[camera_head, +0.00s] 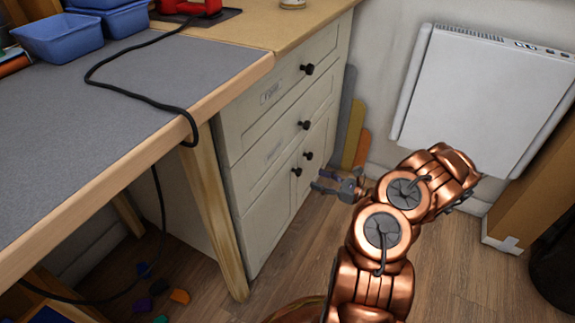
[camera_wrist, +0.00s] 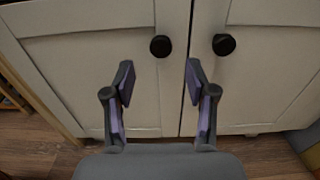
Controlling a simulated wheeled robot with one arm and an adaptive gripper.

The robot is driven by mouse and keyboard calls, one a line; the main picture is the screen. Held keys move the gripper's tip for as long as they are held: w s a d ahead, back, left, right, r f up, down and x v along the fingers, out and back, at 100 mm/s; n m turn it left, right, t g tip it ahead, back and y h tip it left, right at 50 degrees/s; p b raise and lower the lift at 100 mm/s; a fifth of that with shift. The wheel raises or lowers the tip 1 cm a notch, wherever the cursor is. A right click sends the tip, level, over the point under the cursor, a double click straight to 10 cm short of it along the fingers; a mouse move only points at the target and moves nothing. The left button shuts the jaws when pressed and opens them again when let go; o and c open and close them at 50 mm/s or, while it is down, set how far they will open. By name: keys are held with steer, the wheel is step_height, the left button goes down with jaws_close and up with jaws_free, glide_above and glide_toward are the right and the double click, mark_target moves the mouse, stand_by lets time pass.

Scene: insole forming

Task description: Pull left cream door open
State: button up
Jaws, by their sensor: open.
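The left cream door (camera_head: 268,213) is the lower left door of the cream cabinet and looks closed. Its round black knob (camera_head: 297,172) sits near its right edge. In the wrist view the left door (camera_wrist: 95,72) fills the left side, with its knob (camera_wrist: 160,46) ahead of the fingertips. The right door (camera_wrist: 268,65) has its own black knob (camera_wrist: 224,44). My gripper (camera_head: 322,181) is open and empty in front of the doors. In the wrist view my gripper (camera_wrist: 160,78) has its fingers apart, with the left knob roughly between them and beyond the tips.
Two drawers with black knobs (camera_head: 307,69) are above the doors. A grey-topped workbench (camera_head: 110,110) with a wooden leg (camera_head: 213,205) stands left of the cabinet. A white panel unit (camera_head: 480,95) is on the right wall. The wooden floor (camera_head: 445,265) on the right is mostly clear.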

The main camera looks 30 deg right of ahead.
mark_target(299, 172)
steer(key=shift+b+x, duration=1.25)
steer(key=shift+x, duration=2.95)
jaws_close()
